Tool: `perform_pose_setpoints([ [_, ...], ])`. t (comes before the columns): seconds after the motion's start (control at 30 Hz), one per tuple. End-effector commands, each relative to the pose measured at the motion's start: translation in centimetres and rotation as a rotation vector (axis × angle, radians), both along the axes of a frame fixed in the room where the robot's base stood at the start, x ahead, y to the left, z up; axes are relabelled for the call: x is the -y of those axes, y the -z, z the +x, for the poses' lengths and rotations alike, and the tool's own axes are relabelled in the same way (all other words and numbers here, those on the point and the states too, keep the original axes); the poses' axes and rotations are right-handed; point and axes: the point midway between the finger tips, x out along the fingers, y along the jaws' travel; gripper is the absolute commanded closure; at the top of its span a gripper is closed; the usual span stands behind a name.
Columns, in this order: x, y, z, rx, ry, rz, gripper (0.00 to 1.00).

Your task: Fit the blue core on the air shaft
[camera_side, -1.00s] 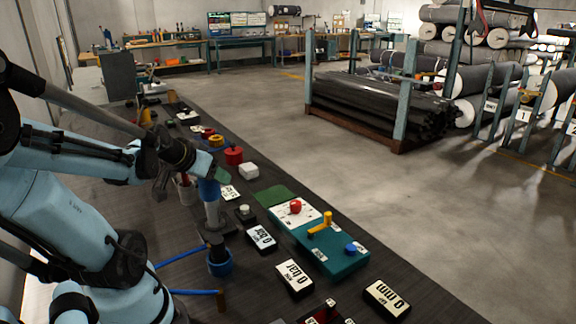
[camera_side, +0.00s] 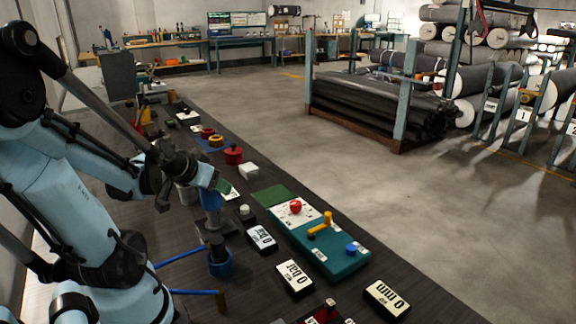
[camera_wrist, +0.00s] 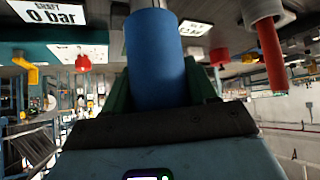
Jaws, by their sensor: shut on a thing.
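The blue core (camera_side: 211,201) is held upright between the green-padded fingers of my gripper (camera_side: 213,184), in the middle of the side view. In the wrist view the blue core (camera_wrist: 157,58) fills the centre, between my gripper's green fingers (camera_wrist: 160,95). The grey air shaft (camera_side: 214,226) stands upright directly below the core, with a dark collar and a blue base ring (camera_side: 220,264) lower down. A little grey of the shaft shows beyond the core's far end in the wrist view. Whether the core is around the shaft's top or just above it is hard to tell.
A teal control box (camera_side: 330,250) with a red knob, a yellow lever and a blue button stands to the right. Black display blocks (camera_side: 295,278) lie nearby. Blue rods (camera_side: 183,257) lie left of the base. A red cylinder (camera_side: 233,155) and a white block (camera_side: 249,170) sit behind.

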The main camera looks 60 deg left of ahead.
Motion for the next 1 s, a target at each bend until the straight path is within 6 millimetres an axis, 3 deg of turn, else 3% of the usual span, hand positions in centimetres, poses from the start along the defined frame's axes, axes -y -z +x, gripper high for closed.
perform_pose_setpoints([
  [1.0,0.0,2.8,0.0,0.0,0.0,0.0,0.74],
])
